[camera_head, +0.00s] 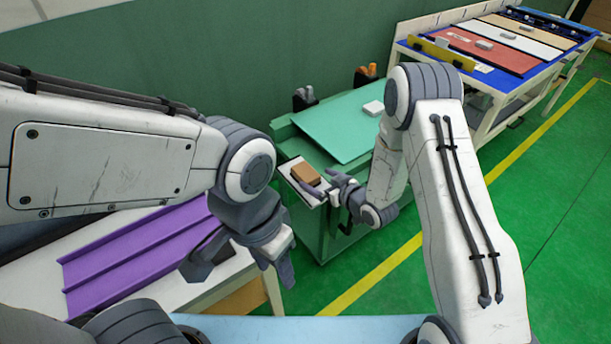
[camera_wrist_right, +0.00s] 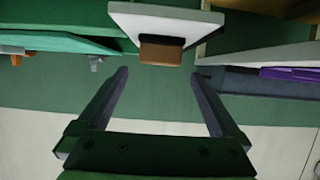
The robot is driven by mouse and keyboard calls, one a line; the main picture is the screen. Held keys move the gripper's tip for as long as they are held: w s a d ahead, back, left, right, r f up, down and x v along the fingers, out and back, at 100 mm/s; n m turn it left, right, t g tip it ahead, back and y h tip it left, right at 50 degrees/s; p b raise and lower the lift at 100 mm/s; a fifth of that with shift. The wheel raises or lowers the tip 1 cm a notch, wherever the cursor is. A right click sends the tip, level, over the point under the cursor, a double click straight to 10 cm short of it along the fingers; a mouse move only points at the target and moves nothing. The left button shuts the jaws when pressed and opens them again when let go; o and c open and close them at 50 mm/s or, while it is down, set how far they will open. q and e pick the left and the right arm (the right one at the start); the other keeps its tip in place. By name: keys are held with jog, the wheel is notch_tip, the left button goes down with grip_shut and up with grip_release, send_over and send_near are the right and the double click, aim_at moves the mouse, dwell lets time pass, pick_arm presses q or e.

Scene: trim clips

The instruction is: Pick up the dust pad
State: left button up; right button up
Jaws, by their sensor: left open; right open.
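A brown block, which I take to be the dust pad (camera_head: 306,174), lies on a small white shelf (camera_head: 287,169) at the near end of the green bench. It also shows in the right wrist view (camera_wrist_right: 161,53), ahead of the fingers and roughly midway between them. My right gripper (camera_head: 324,184) is open and empty, close beside the block; I see no contact, and a finger overlaps the shelf's edge in the head view. In the right wrist view the open fingers (camera_wrist_right: 160,78) stand apart. My left gripper (camera_head: 240,268) is open and empty at lower left, near the purple panel's table.
Purple trim (camera_head: 140,245) lies on a white table at left. A rack with coloured panels (camera_head: 475,50) stands at upper right. Green floor at right is clear.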

aim_at(307, 172)
jog(key=p+x, duration=0.1)
jog(key=x, duration=0.6)
jog(key=shift+w+f, duration=0.1)
jog(key=shift+w, duration=0.1)
jog(key=c, duration=1.4)
jog(key=shift+r, duration=0.7)
notch_tip(307, 172, up, 3)
jog(key=shift+f, duration=0.1)
jog(key=s+d+r+m+t+h+p, duration=0.1)
jog(key=s+d+r+m+h+p, duration=0.1)
jog(key=d+r, duration=0.6)
jog(key=s+d+r+m+t+h+p, duration=0.1)
jog(key=s+d+r+m+h, duration=0.4)
jog(key=d+r, duration=0.3)
jog(key=d+h, duration=0.1)
jog(key=d, duration=0.1)
jog(key=shift+s+d+t+p, duration=0.25)
jog(key=shift+t+p, duration=0.05)
jog(key=shift+p, duration=0.05)
